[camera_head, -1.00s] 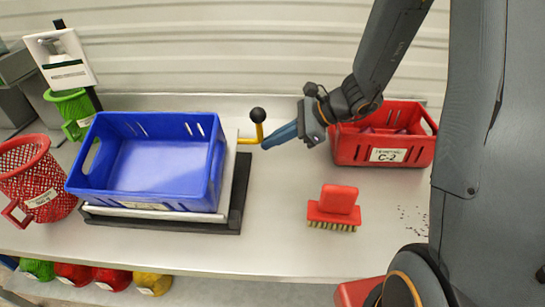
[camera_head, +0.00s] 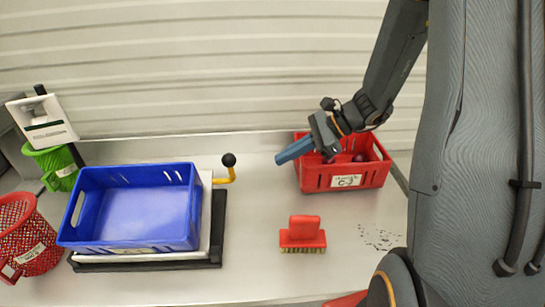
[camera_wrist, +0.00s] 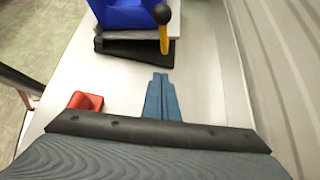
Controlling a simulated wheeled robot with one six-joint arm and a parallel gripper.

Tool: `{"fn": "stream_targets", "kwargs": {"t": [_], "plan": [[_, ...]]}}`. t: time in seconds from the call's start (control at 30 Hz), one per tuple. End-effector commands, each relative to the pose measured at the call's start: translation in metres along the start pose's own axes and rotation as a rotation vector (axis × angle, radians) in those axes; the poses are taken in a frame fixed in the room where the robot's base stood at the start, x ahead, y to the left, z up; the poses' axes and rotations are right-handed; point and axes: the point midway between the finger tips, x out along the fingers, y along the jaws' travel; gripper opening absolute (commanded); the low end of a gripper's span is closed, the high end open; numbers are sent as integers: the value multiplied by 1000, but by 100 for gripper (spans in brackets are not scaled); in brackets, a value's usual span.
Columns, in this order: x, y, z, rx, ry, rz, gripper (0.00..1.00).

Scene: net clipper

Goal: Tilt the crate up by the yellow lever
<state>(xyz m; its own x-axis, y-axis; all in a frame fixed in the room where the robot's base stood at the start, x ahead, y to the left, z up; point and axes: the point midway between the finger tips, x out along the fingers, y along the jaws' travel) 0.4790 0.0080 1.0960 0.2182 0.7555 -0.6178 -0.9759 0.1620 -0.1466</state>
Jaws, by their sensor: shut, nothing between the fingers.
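The blue crate (camera_head: 137,207) stands on a white plate over a black base (camera_head: 217,228) at the left of the table. It looks level and empty. The yellow lever (camera_head: 228,176) with a black ball knob sticks out at the crate's right back corner; it also shows in the wrist view (camera_wrist: 163,34). My gripper (camera_head: 280,159) is shut and empty, to the right of the lever and apart from it. In the wrist view my closed blue fingers (camera_wrist: 161,78) point towards the lever and the black base, with bare table between.
A red crate (camera_head: 342,179) holding dark red things stands behind and right of my gripper. A red brush (camera_head: 303,235) lies at the front middle. Red (camera_head: 28,240) and green (camera_head: 55,166) baskets and a white dispenser (camera_head: 42,120) stand at the left. Table between lever and brush is clear.

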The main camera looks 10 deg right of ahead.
Motion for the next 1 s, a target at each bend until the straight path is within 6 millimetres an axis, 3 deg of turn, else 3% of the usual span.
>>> {"fn": "stream_targets", "kwargs": {"t": [0.1, 0.33, 1.0], "plan": [[-20, 0, 2, -1, 0, 1, 0], [-39, -1, 0, -5, 1, 7, 0], [-41, 0, 0, -5, 1, 8, 0]]}}
